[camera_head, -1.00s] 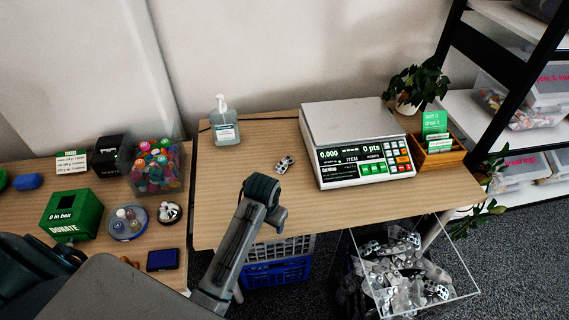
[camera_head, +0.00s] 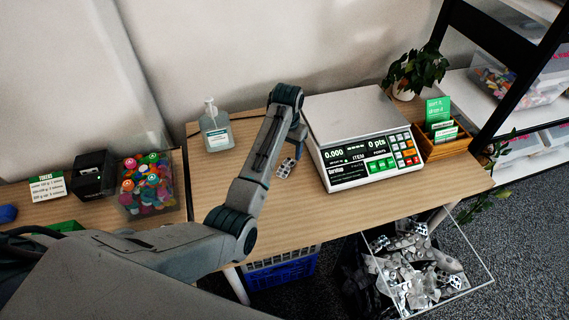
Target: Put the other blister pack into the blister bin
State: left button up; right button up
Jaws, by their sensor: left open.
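A small silver blister pack (camera_head: 286,168) lies on the wooden table (camera_head: 330,215), left of the scale. My left gripper (camera_head: 296,140) is above the table just behind the pack, partly hidden by its own wrist; it is open and does not touch the pack as far as I can see. The blister bin (camera_head: 478,284) is a clear-walled box below the table's front right edge, filled with several silver blister packs. My right gripper is not in view.
A white scale (camera_head: 345,115) stands right of the pack, close to my gripper. A sanitizer bottle (camera_head: 215,130) stands at the back left. A wooden card holder (camera_head: 446,140) and a plant (camera_head: 416,70) are at the right. The table front is clear.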

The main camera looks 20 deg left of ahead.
aim_at(286, 166)
pick_arm(q)
jog(key=f, duration=0.2)
jog(key=f+p, duration=0.1)
jog(key=f, duration=0.4)
jog(key=shift+w+a+p, duration=0.1)
jog(key=shift+w+p, duration=0.15)
jog(key=shift+p, duration=0.05)
jog(key=shift+w+a+f, duration=0.1)
jog(key=shift+f, duration=0.3)
jog(key=c, duration=1.1)
jog(key=shift+c, duration=0.3)
jog(key=shift+r, duration=0.1)
